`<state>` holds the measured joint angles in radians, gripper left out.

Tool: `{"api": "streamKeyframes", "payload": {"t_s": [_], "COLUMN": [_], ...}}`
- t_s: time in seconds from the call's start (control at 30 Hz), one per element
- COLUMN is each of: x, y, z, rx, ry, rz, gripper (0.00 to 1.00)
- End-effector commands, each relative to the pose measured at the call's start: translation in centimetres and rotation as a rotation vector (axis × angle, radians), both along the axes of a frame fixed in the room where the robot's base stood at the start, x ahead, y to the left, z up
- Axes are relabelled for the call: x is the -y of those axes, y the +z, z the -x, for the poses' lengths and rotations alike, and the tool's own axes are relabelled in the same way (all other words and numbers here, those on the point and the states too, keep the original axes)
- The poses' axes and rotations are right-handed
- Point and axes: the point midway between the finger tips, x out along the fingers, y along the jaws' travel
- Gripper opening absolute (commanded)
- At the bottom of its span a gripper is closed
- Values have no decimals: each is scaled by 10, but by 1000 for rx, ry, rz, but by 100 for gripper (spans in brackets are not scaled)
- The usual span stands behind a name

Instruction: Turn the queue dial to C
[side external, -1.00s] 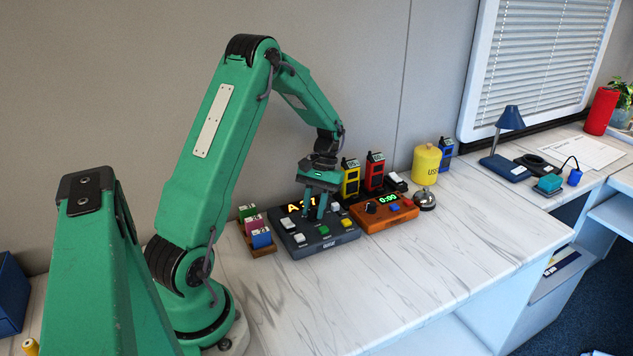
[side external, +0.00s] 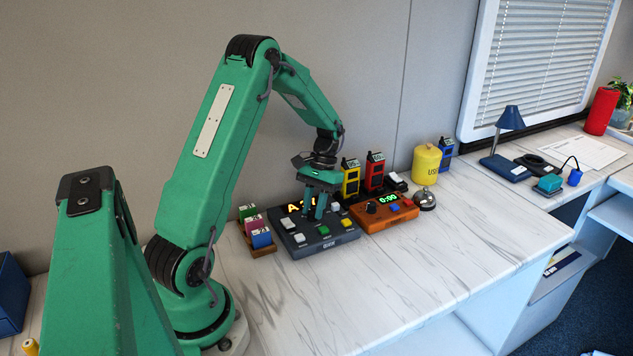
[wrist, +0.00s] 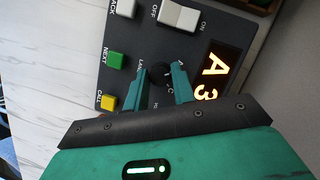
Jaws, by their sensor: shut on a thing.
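The queue console (side external: 300,252) is a dark grey box with an amber display, a rocker switch and white, green and yellow buttons. Its display (wrist: 214,78) shows "A 3" with the rest hidden in the wrist view. The round black queue dial (wrist: 159,79) lies between my gripper's green fingers (wrist: 161,80), which are shut on it. Letters are printed around it, with a C close by on its lower right. I cannot tell which mark its pointer faces. In the side external view, my gripper (side external: 314,213) points down onto the console and hides the dial.
An orange timer box (side external: 385,214) with a green display stands just right of the console. A wooden card rack (side external: 262,250) stands close on its left. Yellow and red handsets (side external: 374,172) stand behind. The front counter is clear.

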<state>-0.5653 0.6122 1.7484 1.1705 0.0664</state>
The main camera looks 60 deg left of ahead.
Motion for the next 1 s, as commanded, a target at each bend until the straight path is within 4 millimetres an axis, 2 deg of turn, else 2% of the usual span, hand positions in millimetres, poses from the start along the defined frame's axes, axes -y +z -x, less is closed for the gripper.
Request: {"api": "streamKeyframes", "payload": {"t_s": [0.7, 0.73, 0.8, 1.0], "x": [3, 3, 2, 2], "y": [1, 1, 1, 1], "z": [1, 0, 0, 0], "rx": [-6, -6, -5, -4], "ry": [-4, -4, -4, -2], "rz": [4, 4, 3, 2], "gripper": [3, 31, 45, 47]}}
